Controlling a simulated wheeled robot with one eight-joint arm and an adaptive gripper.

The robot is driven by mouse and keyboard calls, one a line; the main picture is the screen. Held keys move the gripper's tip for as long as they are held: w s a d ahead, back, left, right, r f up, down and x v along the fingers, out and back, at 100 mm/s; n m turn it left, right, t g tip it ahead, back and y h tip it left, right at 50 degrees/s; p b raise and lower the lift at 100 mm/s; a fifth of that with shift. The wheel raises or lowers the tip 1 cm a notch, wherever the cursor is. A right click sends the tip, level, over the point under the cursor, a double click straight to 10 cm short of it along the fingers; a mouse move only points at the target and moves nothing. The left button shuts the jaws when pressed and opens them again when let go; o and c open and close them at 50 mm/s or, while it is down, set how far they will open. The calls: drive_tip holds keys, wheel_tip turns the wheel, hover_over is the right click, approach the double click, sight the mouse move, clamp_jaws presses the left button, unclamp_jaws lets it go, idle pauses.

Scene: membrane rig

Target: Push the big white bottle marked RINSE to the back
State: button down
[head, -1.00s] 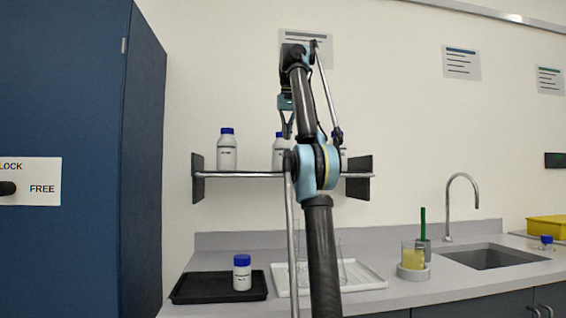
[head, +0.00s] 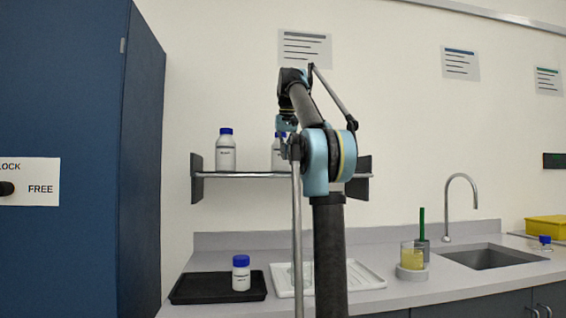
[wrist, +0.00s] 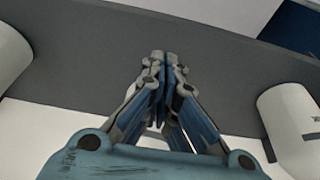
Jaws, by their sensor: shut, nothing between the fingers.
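White bottles with blue caps stand on a wall shelf (head: 255,175). One is at the left (head: 226,153); another is in the middle (head: 277,156), partly hidden by my arm. The labels are too small to read, so I cannot tell which is marked RINSE. My gripper (wrist: 162,62) is shut and empty, its fingertips over the grey shelf board (wrist: 215,70) in the wrist view. A white bottle shows at the left edge (wrist: 10,55) and another at the right edge (wrist: 292,130), both apart from the fingers.
A smaller white bottle (head: 241,273) stands on a black tray (head: 190,290) on the counter below. A white tray (head: 368,278), a beaker of yellow liquid (head: 411,257) and a sink (head: 490,257) lie to the right. A blue cabinet (head: 70,100) closes off the left.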

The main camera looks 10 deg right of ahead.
sight(281, 159)
drive_tip(key=shift+x, duration=1.05)
drive_tip(key=shift+w, duration=2)
drive_tip(key=shift+w+r, duration=0.1)
drive_tip(key=shift+w, duration=0.4)
drive_tip(key=w, duration=0.5)
drive_tip(key=shift+w+d, duration=0.2)
drive_tip(key=shift+w, duration=0.3)
